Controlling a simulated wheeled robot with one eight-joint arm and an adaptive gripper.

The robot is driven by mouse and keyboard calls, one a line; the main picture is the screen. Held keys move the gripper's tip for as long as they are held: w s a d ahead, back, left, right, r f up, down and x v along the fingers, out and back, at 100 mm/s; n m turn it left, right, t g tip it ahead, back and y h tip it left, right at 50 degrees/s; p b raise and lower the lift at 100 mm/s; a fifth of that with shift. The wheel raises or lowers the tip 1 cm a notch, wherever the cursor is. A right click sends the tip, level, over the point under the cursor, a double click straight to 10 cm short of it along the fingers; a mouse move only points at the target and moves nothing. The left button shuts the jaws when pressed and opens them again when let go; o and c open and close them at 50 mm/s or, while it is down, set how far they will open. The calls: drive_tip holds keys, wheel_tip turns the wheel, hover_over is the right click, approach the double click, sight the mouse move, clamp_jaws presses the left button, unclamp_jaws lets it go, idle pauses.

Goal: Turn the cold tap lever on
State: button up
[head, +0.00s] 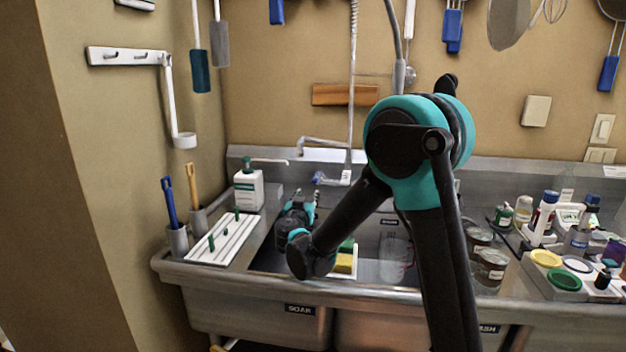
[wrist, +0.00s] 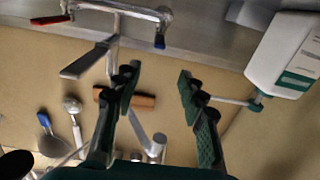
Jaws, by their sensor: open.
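The sink tap (wrist: 118,30) is on the back wall of the steel sink, at the upper left of the wrist view. A blue-ended lever (wrist: 159,41), by its colour the cold one, is at its right end there. In the head view the blue part (head: 318,178) shows small beside the spout. A red-ended lever (wrist: 50,20) is at the tap's other end. My gripper (wrist: 158,84) is open, with nothing between its fingers, and apart from the blue lever. In the head view my gripper (head: 298,212) is over the left basin, partly hidden by my arm.
A white soap bottle (head: 249,190) with a green pump stands left of my gripper; it is close in the wrist view (wrist: 285,55). A white drying rack (head: 222,241) lies at the sink's left. Jars (head: 490,268) and bottles crowd the right. A sponge (head: 344,262) sits in the basin area.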

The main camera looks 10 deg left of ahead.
sight(316, 177)
drive_tip(key=w, duration=1.7)
drive_tip(key=shift+d, duration=0.35)
drive_tip(key=shift+c, duration=0.6)
clamp_jaws()
